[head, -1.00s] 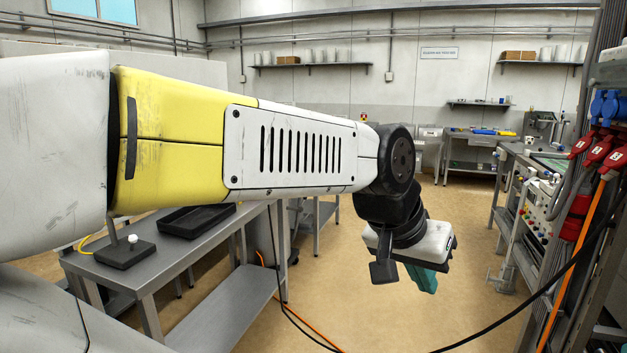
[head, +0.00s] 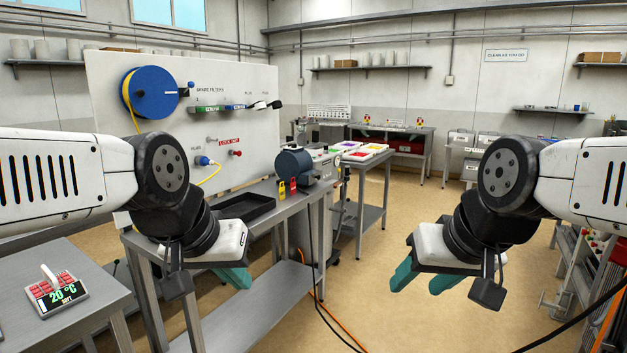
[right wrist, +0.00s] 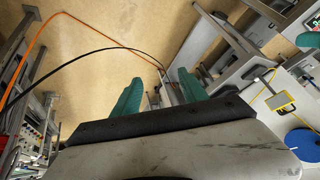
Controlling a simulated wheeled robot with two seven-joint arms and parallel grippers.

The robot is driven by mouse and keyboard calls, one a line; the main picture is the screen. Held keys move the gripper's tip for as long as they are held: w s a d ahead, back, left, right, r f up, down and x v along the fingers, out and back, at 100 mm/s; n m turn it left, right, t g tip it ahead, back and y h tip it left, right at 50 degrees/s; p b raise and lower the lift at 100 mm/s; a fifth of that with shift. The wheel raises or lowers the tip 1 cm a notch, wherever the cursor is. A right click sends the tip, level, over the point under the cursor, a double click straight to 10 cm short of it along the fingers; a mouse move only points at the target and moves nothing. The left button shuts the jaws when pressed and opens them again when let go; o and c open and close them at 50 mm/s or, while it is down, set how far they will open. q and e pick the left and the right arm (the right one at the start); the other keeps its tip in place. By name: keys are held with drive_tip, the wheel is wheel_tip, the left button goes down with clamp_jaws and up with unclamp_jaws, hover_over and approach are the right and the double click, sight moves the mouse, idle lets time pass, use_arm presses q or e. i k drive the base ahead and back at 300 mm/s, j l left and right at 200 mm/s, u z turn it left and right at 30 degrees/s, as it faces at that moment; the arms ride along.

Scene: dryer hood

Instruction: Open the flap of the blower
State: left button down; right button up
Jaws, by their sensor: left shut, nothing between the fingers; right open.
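A dark blue-grey rounded housing (head: 293,164) stands on the metal bench (head: 228,241) in the middle of the head view. It may be the blower; I cannot make out a flap on it. My left gripper (head: 238,278) is shut and empty, in front of the bench and well short of the housing. My right gripper (head: 425,280) is open and empty over the open floor, right of the bench. In the right wrist view its two teal fingers (right wrist: 158,95) stand apart with nothing between them.
A black tray (head: 243,207) lies on the bench. A white panel (head: 110,85) behind holds a blue reel (head: 150,92). A device reading 20 °C (head: 57,292) sits on the near left table.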

sight(315, 176)
drive_tip(key=i+l+u, duration=0.4)
drive_tip(key=i+l, duration=0.65)
drive_tip(key=i, duration=0.5)
drive_tip(key=i+l+u, duration=0.45)
drive_tip(key=i+l, duration=0.9)
drive_tip(key=l, duration=0.15)
